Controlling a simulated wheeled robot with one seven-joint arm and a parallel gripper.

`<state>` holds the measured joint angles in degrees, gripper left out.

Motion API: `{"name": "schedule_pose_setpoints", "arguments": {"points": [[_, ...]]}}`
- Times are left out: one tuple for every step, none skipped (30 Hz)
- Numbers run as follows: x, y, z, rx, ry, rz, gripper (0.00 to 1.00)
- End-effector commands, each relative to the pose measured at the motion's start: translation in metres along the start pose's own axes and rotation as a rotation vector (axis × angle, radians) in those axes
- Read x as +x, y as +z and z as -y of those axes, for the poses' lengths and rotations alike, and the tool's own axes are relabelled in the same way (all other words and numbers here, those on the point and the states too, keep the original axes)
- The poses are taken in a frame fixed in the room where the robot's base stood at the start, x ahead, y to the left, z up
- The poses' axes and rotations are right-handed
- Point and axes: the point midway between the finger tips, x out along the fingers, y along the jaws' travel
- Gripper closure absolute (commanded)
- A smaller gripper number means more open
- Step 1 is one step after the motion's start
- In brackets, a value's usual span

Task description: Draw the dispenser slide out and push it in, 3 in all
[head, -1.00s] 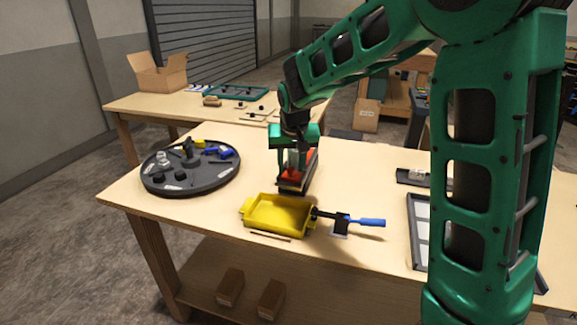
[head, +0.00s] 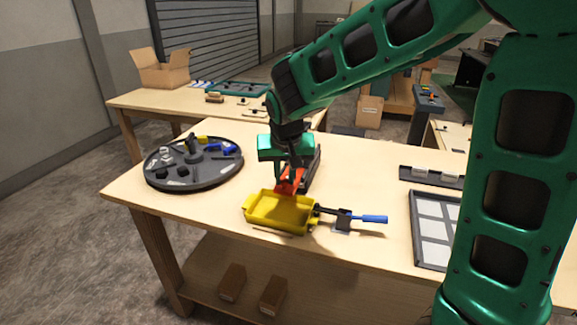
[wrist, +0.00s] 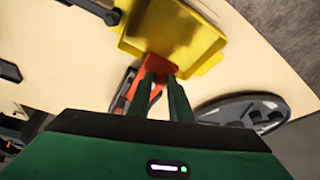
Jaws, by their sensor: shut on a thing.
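The dispenser (head: 314,168) is a dark body on the table, partly hidden behind my gripper (head: 291,180). Its orange-red slide (head: 286,187) sticks out of the front, with its end at the back edge of the yellow tray (head: 263,223). My gripper points down and is shut on the slide. In the wrist view, the two green fingers (wrist: 161,80) are on the orange slide (wrist: 158,66), whose end overlaps the yellow tray (wrist: 190,34) in the picture. I cannot tell whether slide and tray touch. Part of the dark dispenser body (wrist: 122,90) shows beside the fingers.
A round dark turntable (head: 215,178) with small parts stands at the left. A blue-handled tool (head: 372,219) lies right of the tray. A framed panel (head: 432,228) and a dark rail (head: 425,175) are farther right. Bare table lies between the dispenser and the rail.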

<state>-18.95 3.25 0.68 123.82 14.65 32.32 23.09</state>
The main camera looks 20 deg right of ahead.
Motion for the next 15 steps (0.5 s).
{"name": "schedule_pose_setpoints", "arguments": {"points": [[-0.005,0.009,0.006,-0.004,-0.004,-0.002,1.0],[-0.007,0.013,0.007,-0.003,-0.003,-0.002,1.0],[-0.008,0.017,0.009,-0.003,-0.003,-0.002,1.0],[-0.009,0.02,0.01,-0.003,-0.003,-0.002,1.0],[-0.01,0.022,0.011,-0.002,-0.003,-0.002,1.0],[-0.011,0.023,0.012,-0.002,-0.003,-0.002,1.0],[-0.011,0.024,0.013,-0.002,-0.003,-0.002,1.0],[-0.011,0.025,0.013,-0.002,-0.003,-0.002,1.0],[-0.011,0.025,0.013,-0.003,-0.003,-0.001,1.0],[-0.011,0.025,0.013,-0.003,-0.004,-0.001,1.0],[-0.011,0.025,0.013,-0.004,-0.004,0.0,1.0],[-0.011,0.025,0.013,-0.004,-0.004,0.0,1.0],[-0.011,0.026,0.014,-0.005,-0.004,0.001,1.0],[-0.011,0.026,0.014,-0.005,-0.005,0.001,1.0],[-0.011,0.026,0.014,-0.006,-0.005,0.002,0.79]]}}
